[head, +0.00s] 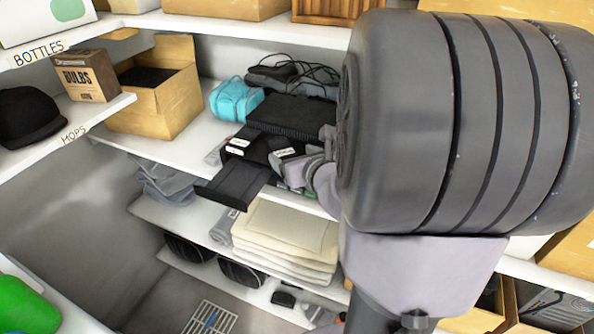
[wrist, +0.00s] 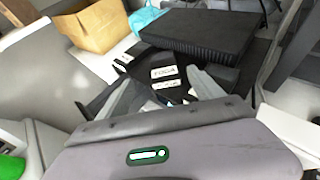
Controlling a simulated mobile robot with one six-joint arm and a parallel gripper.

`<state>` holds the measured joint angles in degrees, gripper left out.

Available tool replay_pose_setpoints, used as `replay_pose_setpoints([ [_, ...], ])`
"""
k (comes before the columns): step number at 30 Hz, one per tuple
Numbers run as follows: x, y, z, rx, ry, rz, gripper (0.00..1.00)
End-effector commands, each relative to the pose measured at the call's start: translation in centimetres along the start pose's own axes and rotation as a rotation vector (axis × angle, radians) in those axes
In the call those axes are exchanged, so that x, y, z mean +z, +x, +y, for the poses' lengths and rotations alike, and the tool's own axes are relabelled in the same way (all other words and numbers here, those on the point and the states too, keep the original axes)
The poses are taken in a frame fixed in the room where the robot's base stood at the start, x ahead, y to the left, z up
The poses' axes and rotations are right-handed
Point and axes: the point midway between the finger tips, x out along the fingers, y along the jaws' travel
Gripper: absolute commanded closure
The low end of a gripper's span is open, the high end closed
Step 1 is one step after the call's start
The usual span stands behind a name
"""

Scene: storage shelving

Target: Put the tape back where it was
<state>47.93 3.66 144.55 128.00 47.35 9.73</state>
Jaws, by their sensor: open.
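Black cases with white labels, which look like tapes, lie on the middle shelf: one (head: 240,152) at the left and another label (head: 287,153) beside it. In the wrist view the labelled black case (wrist: 150,62) lies in front of my gripper (wrist: 160,86), whose grey fingers are spread apart on either side of the labels. In the head view my gripper (head: 308,172) is at the shelf's front edge, partly hidden by my arm. I cannot tell whether the fingers touch the case, or which case is the task's tape.
A ribbed black box (head: 290,117) lies just behind, with a teal bag (head: 236,99) and an open carton (head: 150,120) to its left. A flat black piece (head: 234,190) juts over the shelf edge. Folded cream cloths (head: 285,235) lie on the shelf below. Bare shelf shows beside the carton.

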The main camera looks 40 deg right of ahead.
Motion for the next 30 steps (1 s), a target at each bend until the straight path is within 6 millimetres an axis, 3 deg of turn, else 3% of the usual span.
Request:
replay_pose_setpoints([
  [1, -0.8, -0.1, -0.1, -0.005, -0.005, -0.005, 0.24],
  [10, -0.2, -1.4, -0.2, -0.019, -0.009, 0.002, 0.24],
  [11, 0.0, -1.4, 0.2, -0.007, -0.025, 0.001, 0.24],
  [13, 0.9, -1.8, 3.5, 0.081, -0.148, -0.011, 0.24],
  [14, 1.4, -2.3, 6.1, 0.148, -0.246, -0.022, 0.24],
  [17, 1.5, -6.8, 17.8, 0.478, -0.761, -0.095, 0.24],
  [18, 0.1, -10.0, 22.3, 0.630, -1.029, -0.142, 0.24],
  [20, -2.8, -14.8, 26.3, 0.820, -1.424, -0.215, 0.24],
  [22, -6.1, -19.3, 27.6, 0.974, -1.847, -0.297, 0.24],
  [24, -8.3, -22.0, 26.7, 1.057, -2.199, -0.360, 0.24],
  [27, -9.6, -23.6, 24.7, 1.089, -2.543, -0.407, 0.24],
  [30, -9.7, -23.9, 23.5, 1.087, -2.698, -0.417, 0.24],
])
